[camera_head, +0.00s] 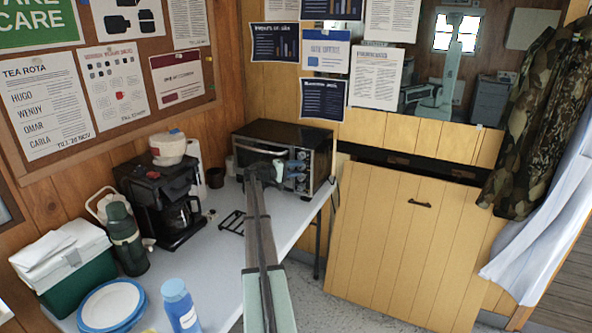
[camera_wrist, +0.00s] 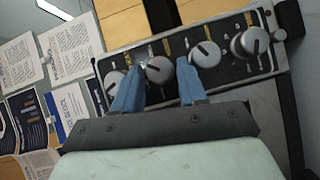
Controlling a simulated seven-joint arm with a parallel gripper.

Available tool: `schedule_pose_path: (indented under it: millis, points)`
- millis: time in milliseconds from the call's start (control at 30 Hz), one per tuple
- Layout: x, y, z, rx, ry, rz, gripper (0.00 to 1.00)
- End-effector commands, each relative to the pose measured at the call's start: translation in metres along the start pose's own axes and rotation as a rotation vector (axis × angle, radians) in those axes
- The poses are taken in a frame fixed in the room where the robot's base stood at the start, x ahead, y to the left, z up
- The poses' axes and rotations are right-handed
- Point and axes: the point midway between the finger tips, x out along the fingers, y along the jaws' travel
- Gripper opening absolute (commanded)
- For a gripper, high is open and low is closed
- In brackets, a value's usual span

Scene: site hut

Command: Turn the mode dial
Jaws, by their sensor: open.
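A black toaster oven (camera_head: 270,131) stands at the back of the table, with a column of dials on its right-hand front panel. In the wrist view the panel (camera_wrist: 227,73) shows several round silver dials with dark pointer marks. I cannot read which one is the mode dial. My gripper (camera_head: 290,167) is at the panel. In the wrist view my gripper (camera_wrist: 160,72) is open, its two blue fingers on either side of one dial (camera_wrist: 159,69). Contact is unclear. The left finger partly hides the end dial (camera_wrist: 114,81). Another dial (camera_wrist: 205,54) is just beyond the right finger.
A coffee maker (camera_head: 160,195), a green flask (camera_head: 125,238), a green cool box (camera_head: 66,267), blue-rimmed plates (camera_head: 112,303) and a blue bottle (camera_head: 179,305) stand left of my arm. A black rack (camera_head: 232,221) lies in front of the oven.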

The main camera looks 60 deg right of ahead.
Motion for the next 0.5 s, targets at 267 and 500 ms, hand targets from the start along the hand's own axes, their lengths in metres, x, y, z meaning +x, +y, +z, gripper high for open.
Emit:
schedule_pose_path:
  millis: [267, 500]
  points:
    - [-0.0001, 0.0000, 0.0001, 0.000, 0.000, 0.000, 0.32]
    - [-0.0002, 0.0000, 0.0001, 0.000, 0.000, 0.000, 0.09]
